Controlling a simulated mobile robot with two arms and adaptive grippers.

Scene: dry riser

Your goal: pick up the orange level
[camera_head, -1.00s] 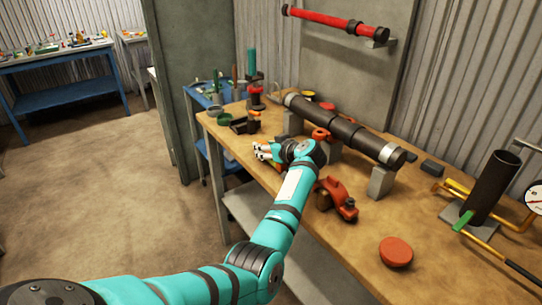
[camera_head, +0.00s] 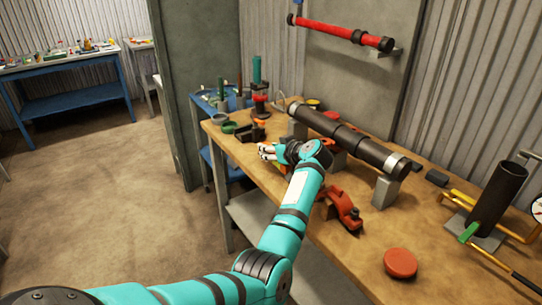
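My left arm reaches in from the lower left over the wooden workbench (camera_head: 322,250). Its gripper (camera_head: 266,152) is close to the bench's left edge, in front of the black vise-like tool (camera_head: 251,132). Pale fingertips with some orange between them show there, but the gap is too small to read. A small orange piece (camera_head: 261,124) shows beside the black tool. I cannot tell whether either orange patch is the level; no whole level can be made out. The wrist hides part of the bench. My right gripper is out of view.
A dark pipe (camera_head: 345,137) lies on grey blocks behind the wrist. A red tool (camera_head: 342,208) and a red disc (camera_head: 400,263) lie to the right. An upright dark cylinder (camera_head: 497,198) stands far right. The floor left of the bench is clear.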

